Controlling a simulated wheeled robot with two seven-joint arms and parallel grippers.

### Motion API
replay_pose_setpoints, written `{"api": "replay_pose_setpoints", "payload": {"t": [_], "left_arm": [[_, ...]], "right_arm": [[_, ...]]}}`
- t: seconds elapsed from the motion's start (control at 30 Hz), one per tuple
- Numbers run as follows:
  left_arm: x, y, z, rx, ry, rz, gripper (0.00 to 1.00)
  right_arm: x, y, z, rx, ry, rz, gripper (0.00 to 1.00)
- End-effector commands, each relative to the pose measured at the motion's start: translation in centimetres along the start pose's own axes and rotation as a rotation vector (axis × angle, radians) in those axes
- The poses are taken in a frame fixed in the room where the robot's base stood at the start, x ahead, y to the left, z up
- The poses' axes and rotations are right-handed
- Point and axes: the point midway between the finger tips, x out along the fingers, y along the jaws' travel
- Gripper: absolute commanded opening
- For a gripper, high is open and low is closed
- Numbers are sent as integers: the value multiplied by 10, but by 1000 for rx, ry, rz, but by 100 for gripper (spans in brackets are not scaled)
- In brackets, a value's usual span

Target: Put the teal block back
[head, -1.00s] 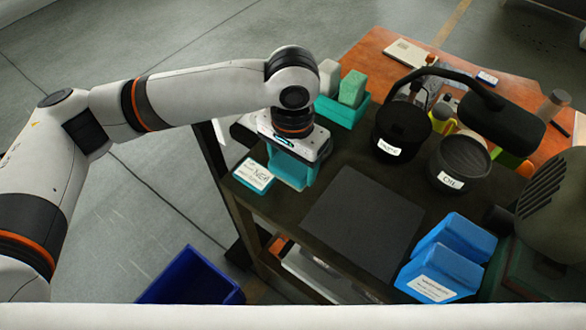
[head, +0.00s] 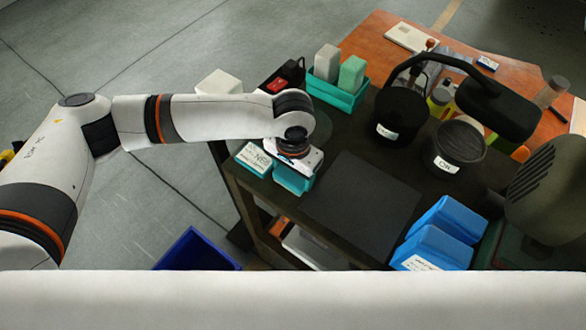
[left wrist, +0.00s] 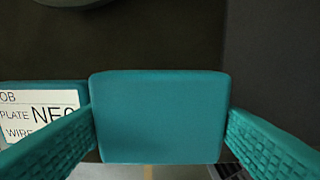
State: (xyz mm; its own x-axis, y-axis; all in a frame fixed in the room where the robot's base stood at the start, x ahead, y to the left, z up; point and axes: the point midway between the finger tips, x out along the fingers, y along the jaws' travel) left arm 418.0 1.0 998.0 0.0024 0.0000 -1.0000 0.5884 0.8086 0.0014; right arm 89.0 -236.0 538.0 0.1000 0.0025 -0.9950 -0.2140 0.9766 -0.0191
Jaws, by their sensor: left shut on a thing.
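My left gripper (head: 293,184) is shut on a teal block (left wrist: 160,117), which sits between the two textured teal fingers in the left wrist view. In the head view the gripper points down at the left edge of the dark bench top, and its wrist hides most of the block. A teal plate with a white label (head: 254,157) lies just left of the gripper; part of it also shows in the left wrist view (left wrist: 40,112). I cannot tell whether the block touches the bench. My right gripper is not in view.
A teal tray (head: 337,97) holding a white and a green block stands behind the gripper. A dark mat (head: 362,205) lies to its right. Two dark pots (head: 402,116), a lamp (head: 500,100) and blue blocks (head: 440,235) are further right. A blue bin (head: 197,250) stands below.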

Motion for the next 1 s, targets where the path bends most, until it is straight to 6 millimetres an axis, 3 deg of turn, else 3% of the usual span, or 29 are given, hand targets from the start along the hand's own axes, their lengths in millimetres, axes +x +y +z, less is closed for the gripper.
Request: {"api": "replay_pose_setpoints", "payload": {"t": [0.13,0.17,0.2,0.57,1.0], "left_arm": [[3,0,0,0,0,-1,51],[2,0,0,0,0,0,74],[2,0,0,0,0,0,78],[-6,0,1,0,-2,-2,78],[-92,0,1,1,-4,0,78]], "right_arm": [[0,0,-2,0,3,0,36],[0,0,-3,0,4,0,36],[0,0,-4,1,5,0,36],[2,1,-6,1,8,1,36],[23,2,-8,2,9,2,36]]}}
